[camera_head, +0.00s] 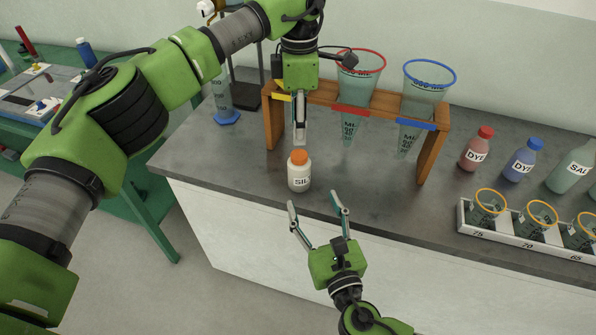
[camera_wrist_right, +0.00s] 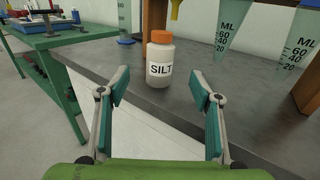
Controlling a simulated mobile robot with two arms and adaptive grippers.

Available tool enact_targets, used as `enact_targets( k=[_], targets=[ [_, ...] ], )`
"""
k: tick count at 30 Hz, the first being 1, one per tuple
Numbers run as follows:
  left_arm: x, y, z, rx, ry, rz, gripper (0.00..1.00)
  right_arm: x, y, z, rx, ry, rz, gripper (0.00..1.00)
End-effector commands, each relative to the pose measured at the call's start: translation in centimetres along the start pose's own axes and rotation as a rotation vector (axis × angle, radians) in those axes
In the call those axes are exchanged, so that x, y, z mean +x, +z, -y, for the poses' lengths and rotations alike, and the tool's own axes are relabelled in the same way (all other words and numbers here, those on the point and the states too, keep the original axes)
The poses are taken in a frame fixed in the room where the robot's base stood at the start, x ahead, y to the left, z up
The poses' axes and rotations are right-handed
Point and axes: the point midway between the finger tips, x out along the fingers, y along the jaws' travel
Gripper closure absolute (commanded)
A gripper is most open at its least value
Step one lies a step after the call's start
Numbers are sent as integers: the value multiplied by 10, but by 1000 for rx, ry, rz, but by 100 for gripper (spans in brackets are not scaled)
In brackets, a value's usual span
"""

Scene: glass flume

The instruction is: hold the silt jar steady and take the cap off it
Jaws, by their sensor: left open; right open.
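The silt jar (camera_head: 299,176) is a small white bottle with an orange cap (camera_head: 299,157), upright near the bench's front edge. In the right wrist view the jar (camera_wrist_right: 159,66) shows its SILT label, with the cap (camera_wrist_right: 161,37) on it. My left gripper (camera_head: 300,138) points down just above and behind the cap, apart from it as far as I can see; its fingers overlap in this view. My right gripper (camera_head: 317,205) is open and empty in front of the jar, its fingers spread toward it. In the right wrist view the jar stands beyond and between its fingertips (camera_wrist_right: 160,84).
A wooden rack (camera_head: 434,150) with two cones, red-rimmed (camera_head: 362,65) and blue-rimmed (camera_head: 430,75), stands behind right. Dye bottles, red (camera_head: 474,154) and blue (camera_head: 521,165), stand farther right. A white tray (camera_head: 490,235) holds several orange-rimmed cups. A blue-footed cylinder (camera_head: 222,95) stands behind left. Bench left of the jar is clear.

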Motion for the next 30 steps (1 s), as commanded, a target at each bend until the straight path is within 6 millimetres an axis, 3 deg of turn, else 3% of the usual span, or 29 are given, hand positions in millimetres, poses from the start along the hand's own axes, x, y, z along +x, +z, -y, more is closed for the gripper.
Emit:
enact_targets(
  k=[18, 24, 30],
  targets=[
    [1, 1, 1, 0, -2, 5, 56, 110, 2, 1, 5, -3, 2, 41],
    [1, 2, 1, 0, -2, 5, 56, 128, 0, 1, 6, -2, 0, 41],
    [1, 1, 1, 0, -2, 5, 56, 132, 0, 1, 6, -2, -1, 41]
  ],
)
